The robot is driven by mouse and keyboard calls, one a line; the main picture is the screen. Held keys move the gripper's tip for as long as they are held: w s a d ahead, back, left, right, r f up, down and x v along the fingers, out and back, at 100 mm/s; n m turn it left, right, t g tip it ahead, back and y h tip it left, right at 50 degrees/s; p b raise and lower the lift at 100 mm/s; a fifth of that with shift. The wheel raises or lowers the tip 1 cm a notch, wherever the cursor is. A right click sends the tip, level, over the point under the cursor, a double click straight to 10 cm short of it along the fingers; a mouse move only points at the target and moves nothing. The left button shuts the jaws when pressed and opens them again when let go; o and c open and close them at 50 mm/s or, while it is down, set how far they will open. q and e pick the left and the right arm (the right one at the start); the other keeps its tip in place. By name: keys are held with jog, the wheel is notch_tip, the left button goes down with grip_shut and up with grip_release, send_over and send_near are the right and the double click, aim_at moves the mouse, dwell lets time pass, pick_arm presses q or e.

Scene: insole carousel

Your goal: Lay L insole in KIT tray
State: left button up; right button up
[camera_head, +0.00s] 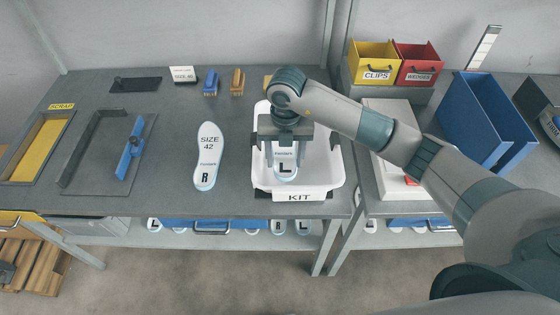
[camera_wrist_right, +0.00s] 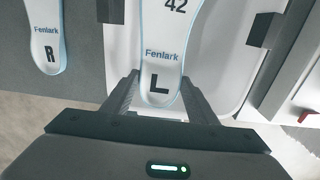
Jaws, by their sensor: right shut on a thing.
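The white KIT tray (camera_head: 328,170) stands on the grey table, with its KIT label at the front. The L insole (camera_head: 285,172) is light with a blue edge and is over the tray; its letter L faces up. My right gripper (camera_head: 285,155) is shut on the L insole near its heel, and the gripper and arm hide its far part in the head view. In the right wrist view, the heel of the L insole (camera_wrist_right: 160,85) lies between the fingers of my right gripper (camera_wrist_right: 160,90). I cannot tell whether the insole touches the tray floor. My left gripper is not in view.
An R insole (camera_head: 207,160) marked size 42 lies left of the tray. A blue-handled fixture (camera_head: 131,150) and a yellow SCRAP bin (camera_head: 42,148) are farther left. Brushes and a SIZE 40 card (camera_head: 183,74) stand behind. Yellow CLIPS (camera_head: 375,62) and red WEDGES (camera_head: 417,64) bins are back right.

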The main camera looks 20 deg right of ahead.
aim_at(280, 161)
jog(key=shift+w+a+f, duration=0.25)
jog(key=shift+w+f, duration=0.05)
jog(key=shift+w, duration=0.15)
jog(key=shift+w+a+f, duration=0.25)
jog(key=shift+w, duration=0.15)
jog(key=shift+f+p, duration=0.25)
jog(key=shift+p, duration=0.1)
notch_tip(280, 161, down, 3)
jog(key=shift+f+p, duration=0.2)
jog(key=shift+p, duration=0.5)
jog(key=shift+f, duration=0.15)
jog(key=o, duration=0.8)
jog(key=shift+c, duration=0.2)
